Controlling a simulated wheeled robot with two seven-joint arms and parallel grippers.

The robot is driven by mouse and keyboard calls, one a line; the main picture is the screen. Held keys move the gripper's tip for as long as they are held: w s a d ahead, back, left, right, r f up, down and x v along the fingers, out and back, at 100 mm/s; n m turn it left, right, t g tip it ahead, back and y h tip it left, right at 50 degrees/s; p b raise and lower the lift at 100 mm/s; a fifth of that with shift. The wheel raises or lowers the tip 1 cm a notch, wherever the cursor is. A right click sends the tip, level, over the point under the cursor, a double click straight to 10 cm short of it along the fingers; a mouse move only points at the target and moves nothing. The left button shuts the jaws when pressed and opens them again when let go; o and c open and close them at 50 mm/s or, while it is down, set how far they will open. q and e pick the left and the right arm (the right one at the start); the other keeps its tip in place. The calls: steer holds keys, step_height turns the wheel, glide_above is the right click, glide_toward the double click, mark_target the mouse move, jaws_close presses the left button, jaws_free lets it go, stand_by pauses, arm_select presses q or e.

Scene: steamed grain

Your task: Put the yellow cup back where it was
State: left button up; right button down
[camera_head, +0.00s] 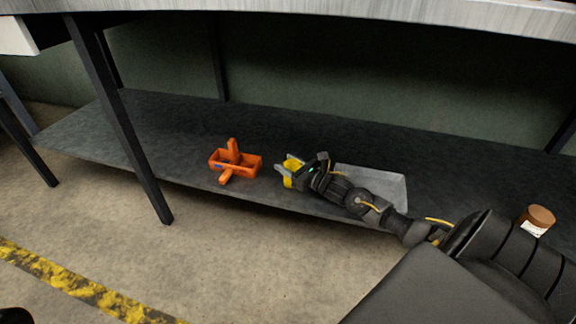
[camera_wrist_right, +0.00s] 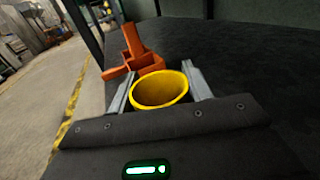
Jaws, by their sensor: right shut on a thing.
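The yellow cup (camera_head: 291,171) is between the fingers of my right gripper (camera_head: 283,169), over the dark lower shelf. In the right wrist view the cup (camera_wrist_right: 160,91) shows its round open rim, with one finger of the gripper (camera_wrist_right: 160,84) on each side. The gripper is shut on the cup. Whether the cup's base touches the shelf cannot be told. My left gripper is in neither view.
A light grey flat tray (camera_head: 385,182) lies behind my right arm. A brown-lidded jar (camera_head: 537,219) is at right. A table leg (camera_head: 125,125) stands at left.

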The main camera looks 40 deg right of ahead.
steer(key=c, duration=0.7)
jaws_free()
steer(key=shift+o, duration=0.3)
